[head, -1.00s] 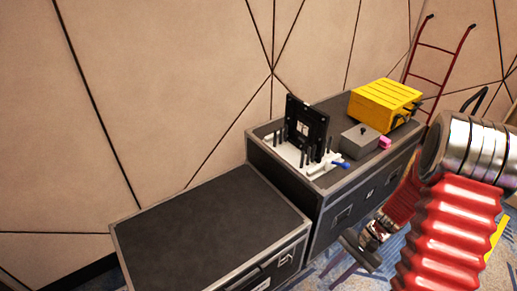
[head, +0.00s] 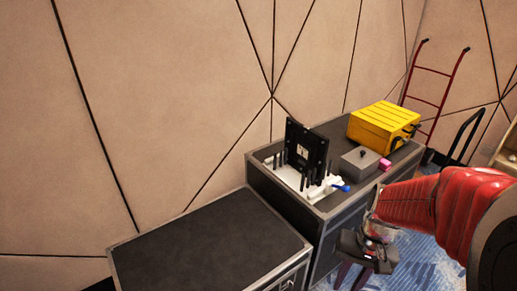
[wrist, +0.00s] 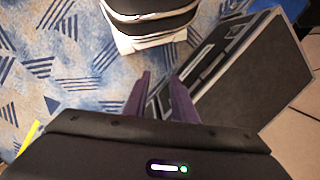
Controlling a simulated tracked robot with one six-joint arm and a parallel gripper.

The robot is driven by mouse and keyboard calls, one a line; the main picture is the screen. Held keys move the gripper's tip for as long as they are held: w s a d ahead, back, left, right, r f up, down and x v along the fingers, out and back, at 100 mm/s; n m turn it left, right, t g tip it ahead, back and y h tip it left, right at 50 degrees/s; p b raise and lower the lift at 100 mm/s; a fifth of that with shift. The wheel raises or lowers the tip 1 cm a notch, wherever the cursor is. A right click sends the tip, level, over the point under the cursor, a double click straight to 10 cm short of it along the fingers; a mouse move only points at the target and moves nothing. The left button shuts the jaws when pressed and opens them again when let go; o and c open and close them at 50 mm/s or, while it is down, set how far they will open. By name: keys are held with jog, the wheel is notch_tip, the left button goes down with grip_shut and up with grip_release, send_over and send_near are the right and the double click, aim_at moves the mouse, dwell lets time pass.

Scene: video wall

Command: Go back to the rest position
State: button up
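My gripper (head: 353,276) hangs low in front of the dark cases in the head view, pointing down. In the wrist view my gripper (wrist: 160,78) has its two dark purple fingers apart with nothing between them, above the patterned carpet. My red arm comes in from the right of the head view, bent down toward the gripper.
The taller case (head: 265,175) carries a black panel (head: 305,150) in a white rack (head: 293,178), a grey box (head: 360,162), a pink block (head: 385,163) and a yellow case (head: 383,125). The lower case (head: 210,245) is bare. A red hand truck (head: 433,100) leans behind.

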jog(key=s+a+r+n+t, duration=0.2)
jog(key=a+r+t, duration=0.1)
jog(key=r, duration=0.5)
jog(key=s+a+r+n+t+h, duration=0.1)
jog(key=s+a+r+n+t, duration=0.1)
jog(key=r, duration=0.7)
jog(key=shift+a+t+h, duration=0.3)
jog(key=shift+a+t, duration=0.35)
jog(key=shift+t, duration=0.25)
jog(key=shift+c, duration=0.9)
